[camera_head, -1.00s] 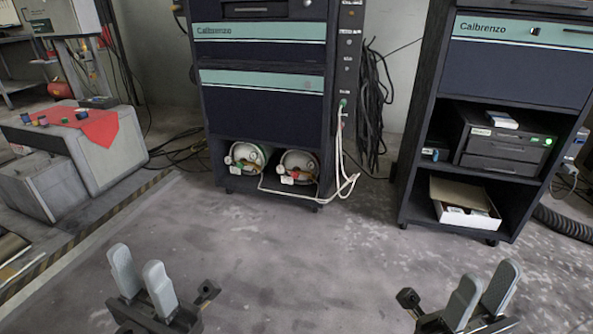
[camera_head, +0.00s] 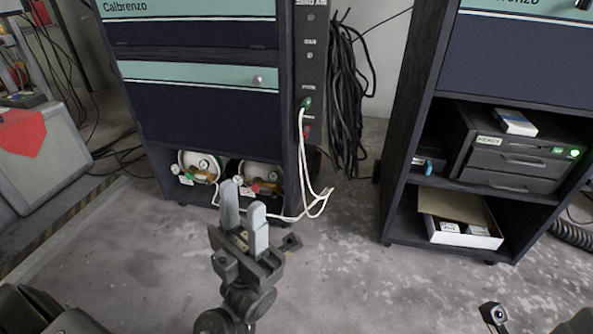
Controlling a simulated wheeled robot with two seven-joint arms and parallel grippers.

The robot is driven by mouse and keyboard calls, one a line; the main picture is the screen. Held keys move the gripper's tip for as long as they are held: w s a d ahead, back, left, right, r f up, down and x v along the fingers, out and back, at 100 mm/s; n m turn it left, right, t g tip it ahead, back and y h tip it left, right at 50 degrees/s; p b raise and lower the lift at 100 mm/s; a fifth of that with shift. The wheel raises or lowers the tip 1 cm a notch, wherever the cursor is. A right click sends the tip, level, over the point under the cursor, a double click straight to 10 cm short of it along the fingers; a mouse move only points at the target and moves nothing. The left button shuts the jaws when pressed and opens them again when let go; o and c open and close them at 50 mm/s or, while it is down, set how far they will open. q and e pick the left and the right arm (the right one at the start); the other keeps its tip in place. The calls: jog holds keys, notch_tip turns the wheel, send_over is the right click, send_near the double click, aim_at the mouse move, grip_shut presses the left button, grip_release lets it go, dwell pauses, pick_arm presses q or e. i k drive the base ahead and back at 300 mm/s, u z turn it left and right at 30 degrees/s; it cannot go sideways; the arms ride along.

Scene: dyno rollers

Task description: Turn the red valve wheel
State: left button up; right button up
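Two white gas cylinders with gauges lie in the bottom bay of the middle cabinet, a left cylinder (camera_head: 190,160) and a right cylinder (camera_head: 262,172). Small red parts show at the front of the cylinders, including a red fitting (camera_head: 255,188) at the right one.
A white hose (camera_head: 314,205) hangs from the middle cabinet (camera_head: 200,110) and loops near the floor right of the cylinders. The right cabinet (camera_head: 400,170) holds a grey device (camera_head: 520,165) and an open cardboard box (camera_head: 480,238). The floor between is clear.

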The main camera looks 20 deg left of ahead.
aim_at(254, 187)
jog(key=u, duration=0.1)
jog(key=i, duration=1.05)
jog(key=u, duration=0.2)
